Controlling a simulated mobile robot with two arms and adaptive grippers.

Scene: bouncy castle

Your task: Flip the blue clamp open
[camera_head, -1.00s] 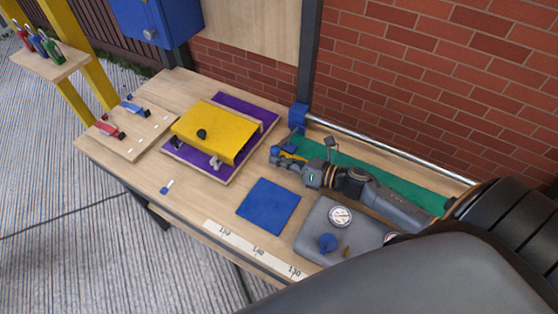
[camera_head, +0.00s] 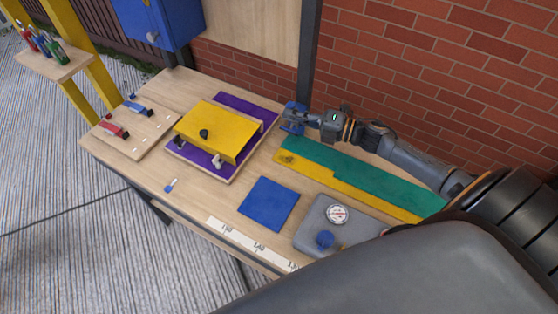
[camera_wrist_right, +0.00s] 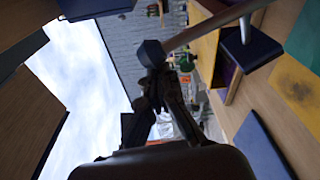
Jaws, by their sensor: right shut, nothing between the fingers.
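A small blue clamp (camera_head: 136,107) sits on a wooden board (camera_head: 143,135) at the left end of the workbench, beside a red clamp (camera_head: 113,130). It is too small to tell how its lever stands. My right gripper (camera_head: 287,121) is shut and empty in the head view, above the back of the bench and well to the right of the blue clamp. Its dark fingers show in the right wrist view (camera_wrist_right: 168,98). My left gripper is out of view.
A yellow box (camera_head: 215,130) on a purple-edged board stands between my right gripper and the blue clamp. A blue fitting (camera_head: 300,108) is close beside the gripper. Green and yellow strips (camera_head: 360,175), a blue square (camera_head: 268,203) and a grey gauge box (camera_head: 325,220) lie nearer.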

